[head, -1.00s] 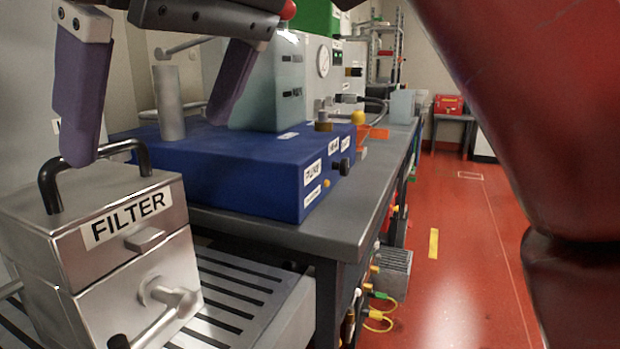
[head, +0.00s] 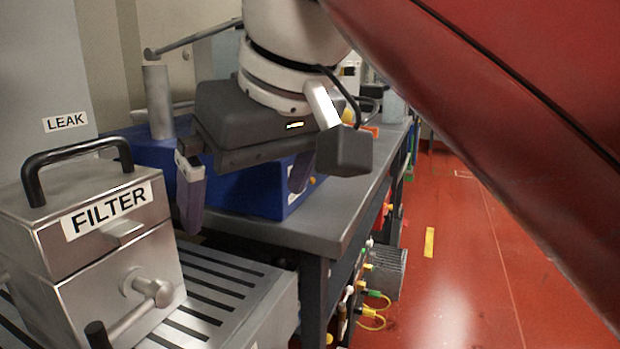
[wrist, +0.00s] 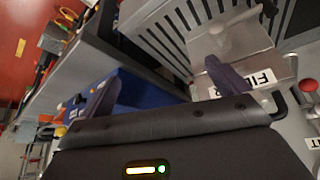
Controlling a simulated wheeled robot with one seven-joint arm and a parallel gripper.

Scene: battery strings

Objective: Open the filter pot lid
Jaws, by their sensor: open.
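The filter pot (head: 70,285) is a steel box at the lower left of the head view. Its lid (head: 60,250) is down on the body, with a FILTER label on its front and a black arched handle (head: 75,152) on top. A lever (head: 140,312) with a black grip sticks out of the pot's front. My gripper (head: 243,210) is open and empty, right of the pot and apart from the handle. Its purple fingers point down. In the wrist view, the pot (wrist: 240,45) is at the upper right, with one finger in front of it near the label.
The pot stands on a slotted tray (head: 270,285). A blue unit (head: 150,152) sits on the grey bench (head: 335,225) behind my gripper, with a grey post (head: 158,100) by it. A LEAK panel (head: 40,60) is behind the pot. Red floor is clear at right.

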